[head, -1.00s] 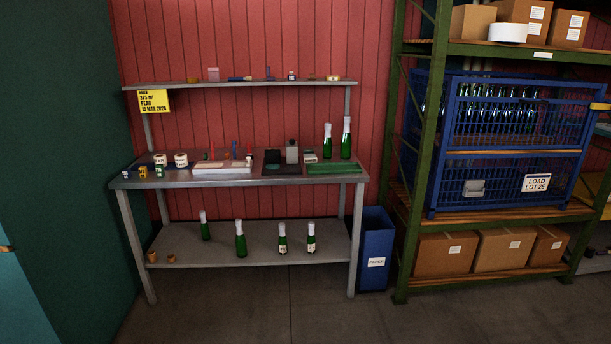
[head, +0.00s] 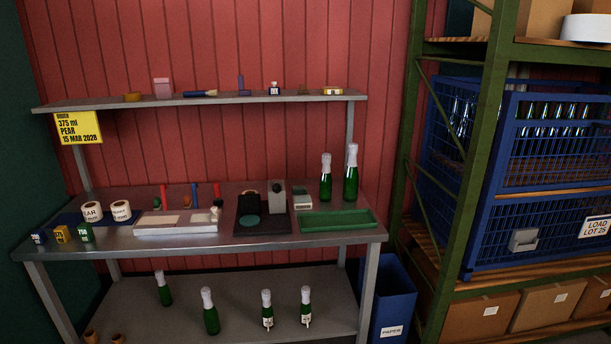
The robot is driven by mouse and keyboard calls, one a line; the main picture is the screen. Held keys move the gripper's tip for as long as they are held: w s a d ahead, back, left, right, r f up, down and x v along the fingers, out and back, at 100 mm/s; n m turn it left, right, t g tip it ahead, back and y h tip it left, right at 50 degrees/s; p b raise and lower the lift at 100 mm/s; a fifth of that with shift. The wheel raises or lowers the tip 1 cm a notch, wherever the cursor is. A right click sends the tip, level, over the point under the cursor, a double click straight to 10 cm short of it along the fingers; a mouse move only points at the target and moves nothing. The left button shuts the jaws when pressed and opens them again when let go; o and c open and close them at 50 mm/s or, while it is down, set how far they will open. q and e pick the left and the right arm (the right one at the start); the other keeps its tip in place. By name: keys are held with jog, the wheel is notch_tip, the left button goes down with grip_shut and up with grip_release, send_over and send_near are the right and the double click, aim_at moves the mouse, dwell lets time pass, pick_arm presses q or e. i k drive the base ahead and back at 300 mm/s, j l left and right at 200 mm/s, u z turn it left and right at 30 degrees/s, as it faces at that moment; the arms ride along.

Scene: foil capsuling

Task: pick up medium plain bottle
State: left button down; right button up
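Two green bottles without visible labels stand upright on the lower shelf: a left one (head: 164,290) and a slightly nearer one (head: 211,315). Both have white foil necks. Two more unlabelled green bottles with white foil necks stand on the tabletop at the back right, a shorter one (head: 326,182) and a taller one (head: 351,178). I cannot tell which of these is the medium one. Two labelled bottles, one (head: 267,312) and another (head: 306,309), stand on the lower shelf to the right. Neither of my grippers is in view.
The metal workbench (head: 300,240) holds a green tray (head: 338,220), a dark mat with devices, label rolls (head: 92,211) and a pale board. A blue bin (head: 392,300) stands right of the bench, beside a green rack (head: 475,170). A narrow upper shelf (head: 220,100) overhangs the tabletop.

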aim_at(350, 178)
jog(key=i, duration=0.9)
jog(key=i+j+z, duration=0.1)
jog(key=i, duration=0.85)
